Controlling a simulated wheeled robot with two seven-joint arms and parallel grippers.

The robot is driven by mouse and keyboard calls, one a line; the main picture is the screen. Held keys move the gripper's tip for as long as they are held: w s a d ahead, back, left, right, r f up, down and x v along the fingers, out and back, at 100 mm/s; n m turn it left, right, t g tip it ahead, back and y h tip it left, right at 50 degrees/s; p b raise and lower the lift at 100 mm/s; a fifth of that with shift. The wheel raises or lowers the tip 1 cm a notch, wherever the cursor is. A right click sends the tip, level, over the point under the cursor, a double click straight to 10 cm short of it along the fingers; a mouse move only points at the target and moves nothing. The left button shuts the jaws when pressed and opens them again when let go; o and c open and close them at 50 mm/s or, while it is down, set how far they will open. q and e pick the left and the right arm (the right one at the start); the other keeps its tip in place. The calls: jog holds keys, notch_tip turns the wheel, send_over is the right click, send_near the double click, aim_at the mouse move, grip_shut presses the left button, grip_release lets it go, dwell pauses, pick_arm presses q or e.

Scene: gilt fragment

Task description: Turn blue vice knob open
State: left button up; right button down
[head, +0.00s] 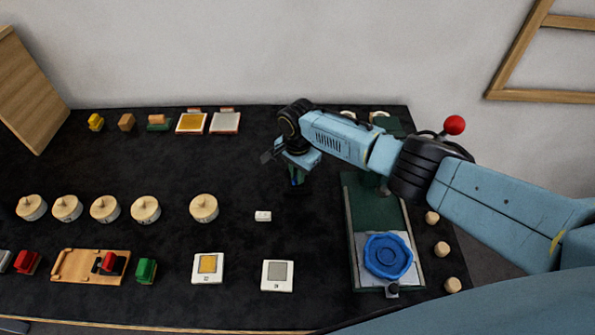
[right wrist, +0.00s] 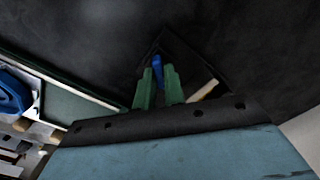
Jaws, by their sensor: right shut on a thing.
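My right gripper (head: 296,183) is low over the dark table, left of the green-bedded fixture. In the right wrist view its green fingers (right wrist: 158,88) are shut on a small upright blue piece (right wrist: 157,66). That piece looks like a knob, but its base is mostly hidden and I cannot tell what it is fixed to. A dark diamond-shaped outline lies behind it. A larger blue round lobed part (head: 388,257) lies on a pale plate at the fixture's near end, apart from the gripper. My left gripper is out of view.
The green-bedded fixture (head: 365,200) stands under my right forearm. A red ball (head: 454,125) shows beside the arm. Several round wooden discs (head: 204,208) stand at left. A small white block (head: 263,216) and a white-framed grey tile (head: 277,275) lie nearer. Dark table around the gripper's left is clear.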

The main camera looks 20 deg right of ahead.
jog(key=n+p, duration=0.1)
jog(key=n, duration=0.8)
jog(key=shift+s+n+p, duration=0.1)
jog(key=shift+n+p, duration=0.2)
jog(key=n, duration=1)
jog(key=shift+n, duration=0.4)
jog(key=n, duration=0.5)
jog(key=shift+n, duration=0.3)
jog(key=n, duration=0.5)
jog(key=shift+b, duration=0.4)
jog(key=n+b, duration=0.1)
jog(key=n, duration=0.4)
jog(key=shift+f+n, duration=0.1)
jog(key=shift+n, duration=0.3)
jog(key=n, duration=0.4)
jog(key=shift+n+b, duration=0.3)
jog(key=shift+b, duration=0.1)
